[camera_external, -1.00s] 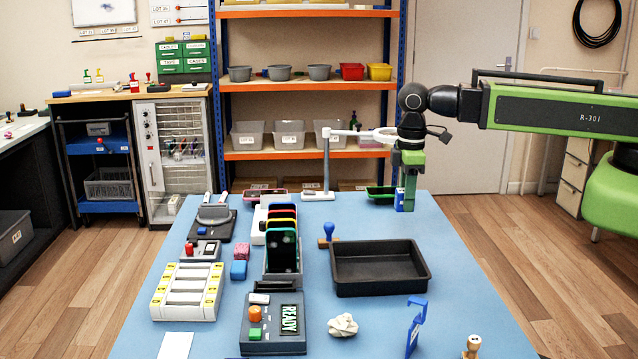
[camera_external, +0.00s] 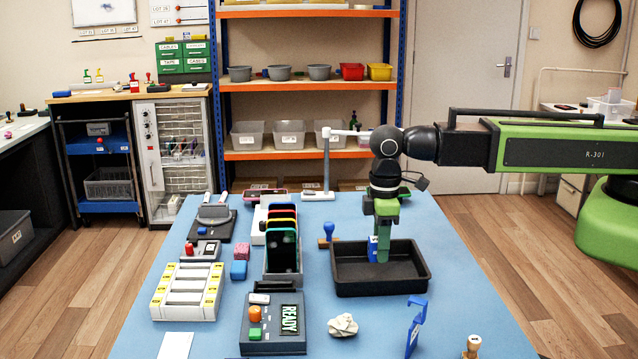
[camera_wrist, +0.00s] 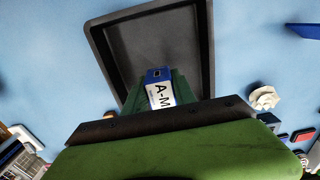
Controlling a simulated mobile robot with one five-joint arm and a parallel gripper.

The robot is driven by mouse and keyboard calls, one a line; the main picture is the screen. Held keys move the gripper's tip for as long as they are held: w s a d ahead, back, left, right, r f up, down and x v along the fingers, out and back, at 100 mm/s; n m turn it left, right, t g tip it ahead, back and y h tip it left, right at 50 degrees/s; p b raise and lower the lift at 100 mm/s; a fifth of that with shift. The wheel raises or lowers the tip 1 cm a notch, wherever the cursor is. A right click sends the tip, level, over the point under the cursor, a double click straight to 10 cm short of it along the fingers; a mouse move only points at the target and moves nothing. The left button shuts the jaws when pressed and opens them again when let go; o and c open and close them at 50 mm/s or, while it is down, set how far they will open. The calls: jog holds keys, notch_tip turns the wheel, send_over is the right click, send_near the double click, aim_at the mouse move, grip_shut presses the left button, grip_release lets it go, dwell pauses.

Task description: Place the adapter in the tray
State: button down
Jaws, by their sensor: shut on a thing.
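The adapter (camera_wrist: 160,92) is a small blue block with a white label reading "A-M". It sits between the green fingers of my gripper (camera_wrist: 150,95), which is shut on it. In the external view the blue adapter (camera_external: 373,249) shows at the left side of my gripper (camera_external: 383,245). The tray (camera_external: 345,284) is black, rectangular and shallow, on the blue table. In the wrist view the tray (camera_wrist: 207,50) lies behind the adapter. I cannot tell whether the adapter touches the tray floor.
A blue-handled stamp (camera_external: 328,233) stands just left of the tray. A rack of phones (camera_external: 283,250) and a READY device (camera_external: 273,325) are further left. A crumpled white ball (camera_external: 343,325) and a blue stand (camera_external: 415,325) are in front. The tray interior looks otherwise empty.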

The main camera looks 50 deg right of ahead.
jog(key=shift+f+b, duration=2.1)
jog(key=shift+f, duration=0.1)
jog(key=c, duration=1)
grip_release()
jog(key=shift+r, duration=0.1)
jog(key=shift+r, duration=0.1)
notch_tip(320, 180, up, 12)
jog(key=p, duration=1.2)
jog(key=shift+r+p, duration=0.2)
jog(key=shift+p, duration=0.15)
jog(key=shift+f, duration=0.15)
jog(key=w+d+m, duration=0.2)
jog(key=d+m, duration=0.1)
jog(key=d, duration=1)
jog(key=w+d+m, duration=0.2)
jog(key=d+m, duration=0.1)
jog(key=d, duration=0.9)
jog(key=w+d+m, duration=0.2)
jog(key=d+m, duration=0.1)
jog(key=d, duration=1)
jog(key=shift+w+d, duration=0.1)
jog(key=shift+d, duration=0.2)
